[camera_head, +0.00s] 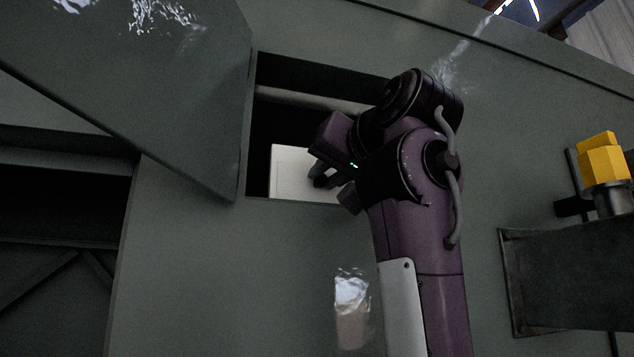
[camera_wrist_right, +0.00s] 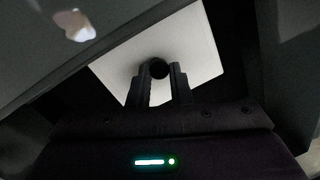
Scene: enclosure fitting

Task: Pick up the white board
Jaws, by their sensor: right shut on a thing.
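The white board (camera_head: 290,172) stands inside a rectangular opening in the grey-green enclosure, at the opening's lower part. It also shows in the right wrist view (camera_wrist_right: 197,53) as a tilted pale panel with a round black knob (camera_wrist_right: 159,68) on its face. My right gripper (camera_head: 322,181) reaches into the opening from the right. Its two fingers (camera_wrist_right: 160,82) are shut on the black knob, one on each side. In the head view the gripper and wrist cover the board's right part. My left gripper is not in view.
An open door panel (camera_head: 150,80) hangs left of the opening (camera_head: 310,75). The opening's edges lie close around my right gripper. A dark bay (camera_head: 60,250) is at lower left. A metal bracket (camera_head: 570,275) with a yellow block (camera_head: 604,160) sticks out at right.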

